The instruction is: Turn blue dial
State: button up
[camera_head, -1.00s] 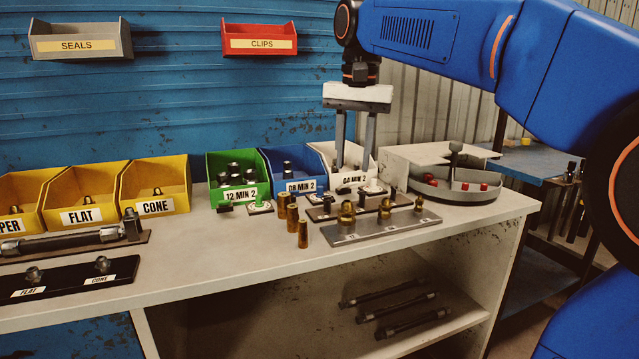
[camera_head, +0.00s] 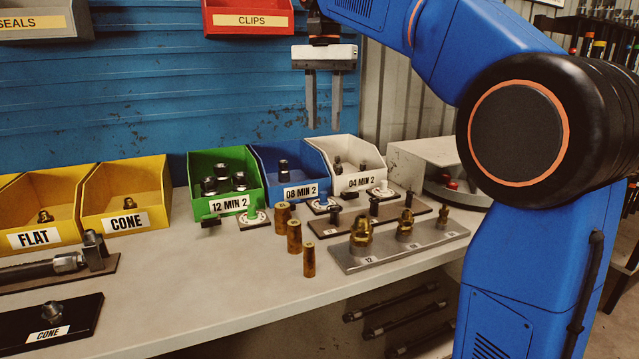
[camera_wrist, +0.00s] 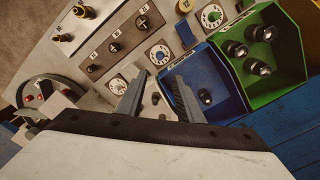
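The blue dial (camera_head: 321,206) is a small round white plate with a blue knob, on the bench in front of the blue bin. It also shows in the wrist view (camera_wrist: 160,54), just beyond my fingertips. A green-knobbed dial (camera_head: 256,218) and a white-knobbed dial (camera_head: 381,191) sit on either side of it. My gripper (camera_head: 323,128) is open and empty, pointing down. It hangs above the bench near the blue and white bins, apart from the dials. In the wrist view both fingers (camera_wrist: 160,76) are spread with nothing between them.
Green (camera_head: 223,177), blue (camera_head: 290,168) and white (camera_head: 346,165) bins stand behind the dials. Brown tapered pieces (camera_head: 294,236), a brown plate with dark pegs (camera_head: 335,228) and a grey plate with brass fittings (camera_head: 437,240) stand in front. A round tray (camera_head: 455,195) is at right.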

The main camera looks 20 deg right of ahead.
aim_at(324, 192)
notch_tip(324, 192, down, 17)
jog(key=shift+f, duration=0.2)
dwell(0.5)
grip_shut()
